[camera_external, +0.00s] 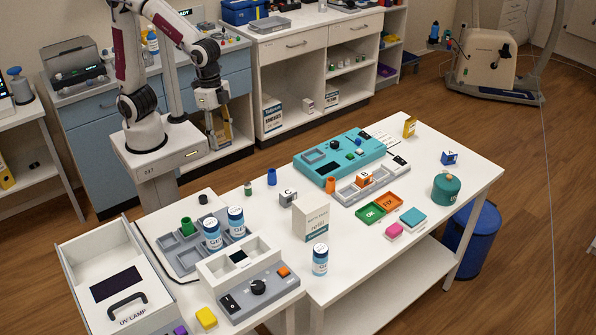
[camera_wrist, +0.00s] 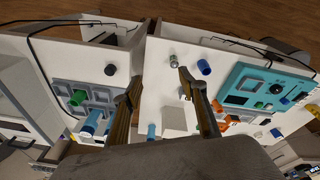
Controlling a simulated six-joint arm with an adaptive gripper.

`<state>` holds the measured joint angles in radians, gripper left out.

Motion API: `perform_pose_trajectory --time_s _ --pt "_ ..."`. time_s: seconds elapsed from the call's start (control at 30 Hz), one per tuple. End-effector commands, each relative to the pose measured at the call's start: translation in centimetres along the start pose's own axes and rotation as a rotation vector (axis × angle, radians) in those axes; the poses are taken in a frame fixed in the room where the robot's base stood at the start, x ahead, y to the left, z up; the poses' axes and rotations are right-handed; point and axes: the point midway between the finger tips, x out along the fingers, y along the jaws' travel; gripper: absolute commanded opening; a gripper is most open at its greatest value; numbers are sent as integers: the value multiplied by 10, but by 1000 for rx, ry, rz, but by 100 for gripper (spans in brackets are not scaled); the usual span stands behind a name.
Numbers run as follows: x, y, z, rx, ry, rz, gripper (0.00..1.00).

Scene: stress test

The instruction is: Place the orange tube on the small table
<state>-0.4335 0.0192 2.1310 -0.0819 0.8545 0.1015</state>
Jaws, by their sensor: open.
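The orange tube (camera_external: 330,185) stands upright on the large white table (camera_external: 420,270), at the front left corner of the teal device. In the wrist view, an orange patch (camera_wrist: 217,106) beside the right finger may be it, partly hidden. A smaller white table surface (camera_external: 205,202) adjoins on the left and carries a grey tray; it also shows in the wrist view (camera_wrist: 95,72). My gripper (camera_external: 220,146) hangs pointing down behind the tables, apart from the tube. In the wrist view, my gripper (camera_wrist: 160,80) has its fingers spread with nothing between them.
A teal device (camera_external: 340,150) stands near the tube. The grey tray (camera_external: 183,256) holds a green tube (camera_external: 187,227) and blue-white bottles. A white box (camera_external: 311,221) stands upright.

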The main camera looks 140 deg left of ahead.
Motion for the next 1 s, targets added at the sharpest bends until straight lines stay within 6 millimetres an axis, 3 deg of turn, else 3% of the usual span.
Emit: perform_pose_trajectory --time_s 0.57,1.0 --pt "68 -67 -85 -49 -18 29 42" --pt "131 -130 -145 -34 19 47 42"
